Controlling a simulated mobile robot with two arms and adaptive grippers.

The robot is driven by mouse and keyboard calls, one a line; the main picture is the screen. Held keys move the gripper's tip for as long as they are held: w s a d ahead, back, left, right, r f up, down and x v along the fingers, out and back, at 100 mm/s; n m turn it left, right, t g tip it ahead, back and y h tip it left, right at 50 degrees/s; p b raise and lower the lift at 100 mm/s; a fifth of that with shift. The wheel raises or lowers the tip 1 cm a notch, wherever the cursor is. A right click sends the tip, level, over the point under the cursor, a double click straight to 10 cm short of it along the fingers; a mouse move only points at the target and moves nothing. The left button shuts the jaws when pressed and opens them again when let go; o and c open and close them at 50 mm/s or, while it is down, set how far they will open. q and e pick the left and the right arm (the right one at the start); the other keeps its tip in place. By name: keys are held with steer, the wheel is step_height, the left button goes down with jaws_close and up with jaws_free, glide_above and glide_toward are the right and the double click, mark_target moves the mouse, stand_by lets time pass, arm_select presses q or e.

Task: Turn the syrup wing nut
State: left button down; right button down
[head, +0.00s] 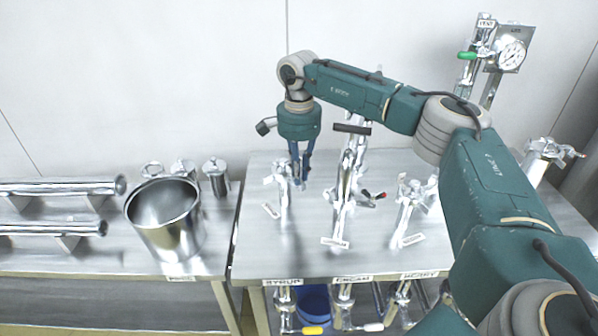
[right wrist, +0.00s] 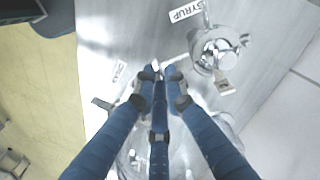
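The syrup fitting (head: 284,197) is an upright shiny metal valve at the left of the right-hand table. In the right wrist view it shows from above at upper right (right wrist: 213,48), beside its SYRUP label (right wrist: 187,11), with small winged parts (right wrist: 244,40) on its side. Which part is the wing nut is unclear. My right gripper (head: 302,184) points down just right of the fitting. In the right wrist view its blue fingers (right wrist: 161,73) come close together near a small silver piece left of the fitting; whether they grip it is unclear. My left gripper is out of view.
A middle fitting (head: 345,195) with a dark bar handle and a right fitting (head: 411,203) stand close by. A steel pot (head: 166,218) and small canisters (head: 216,177) stand on the left table. A gauge (head: 512,55) is mounted at upper right.

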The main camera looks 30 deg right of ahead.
steer(key=shift+w+r+m, duration=0.1)
steer(key=shift+m, duration=0.6)
steer(key=m+p, duration=0.1)
steer(key=m, duration=0.3)
steer(key=shift+w, duration=0.15)
steer(key=m, duration=0.4)
steer(key=shift+w+m, duration=0.25)
steer(key=shift+m, duration=0.05)
steer(key=m, duration=0.2)
steer(key=m+p, duration=0.1)
steer(key=m, duration=0.1)
steer(key=shift+w+d+m, duration=0.1)
steer(key=shift+w+m, duration=0.1)
steer(key=shift+m, duration=0.1)
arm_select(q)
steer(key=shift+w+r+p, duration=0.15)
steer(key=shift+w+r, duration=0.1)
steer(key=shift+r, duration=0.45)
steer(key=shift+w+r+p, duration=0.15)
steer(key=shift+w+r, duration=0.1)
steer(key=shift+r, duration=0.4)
arm_select(e)
steer(key=shift+w+d+r+m, duration=0.1)
steer(key=shift+m, duration=0.95)
steer(key=shift+w+d+m, duration=0.1)
steer(key=shift+m, duration=0.95)
steer(key=c, duration=1.8)
jaws_free()
steer(key=shift+s, duration=0.1)
